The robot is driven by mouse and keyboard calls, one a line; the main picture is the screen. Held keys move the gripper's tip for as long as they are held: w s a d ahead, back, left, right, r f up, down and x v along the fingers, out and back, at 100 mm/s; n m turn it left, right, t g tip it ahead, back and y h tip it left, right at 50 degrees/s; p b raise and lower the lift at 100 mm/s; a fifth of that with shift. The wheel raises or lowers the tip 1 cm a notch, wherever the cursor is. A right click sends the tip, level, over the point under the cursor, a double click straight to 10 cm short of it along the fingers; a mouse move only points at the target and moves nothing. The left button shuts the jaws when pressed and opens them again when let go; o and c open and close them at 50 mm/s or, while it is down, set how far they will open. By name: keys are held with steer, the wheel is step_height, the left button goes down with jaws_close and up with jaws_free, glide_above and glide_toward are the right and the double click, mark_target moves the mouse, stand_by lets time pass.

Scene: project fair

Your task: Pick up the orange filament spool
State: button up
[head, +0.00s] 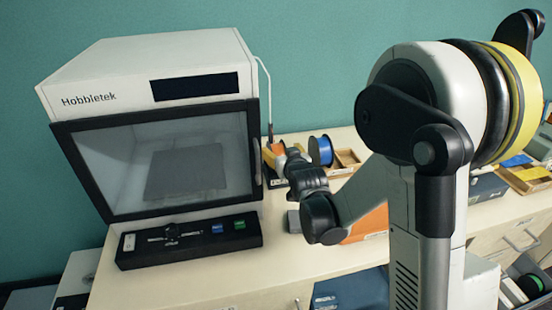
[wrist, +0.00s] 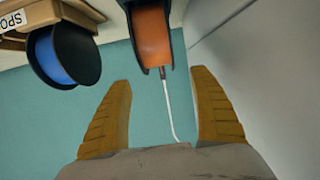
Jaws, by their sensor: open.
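The orange filament spool (wrist: 153,38) has black flanges and shows at the top centre of the wrist view, cut off by the frame edge. In the head view the orange spool (head: 278,148) is small and partly hidden by my arm, beside the printer. My gripper (wrist: 162,78) is open, with its two yellow-brown fingers apart and nothing between them except the view of a thin white tube. The spool lies beyond the fingertips, roughly in line with the gap. I cannot tell the exact distance.
A blue spool (wrist: 68,55) stands close to the left of the orange one, also seen in the head view (head: 320,150). The white printer (head: 150,75) stands left of my gripper. A wooden tray (head: 346,158) lies to the right. A thin white tube (wrist: 167,105) hangs by the orange spool.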

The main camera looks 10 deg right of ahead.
mark_target(278, 145)
steer(key=b+x, duration=0.2)
steer(key=x, duration=0.4)
steer(key=shift+f, duration=0.1)
steer(key=shift+w, duration=0.35)
steer(key=c, duration=1.5)
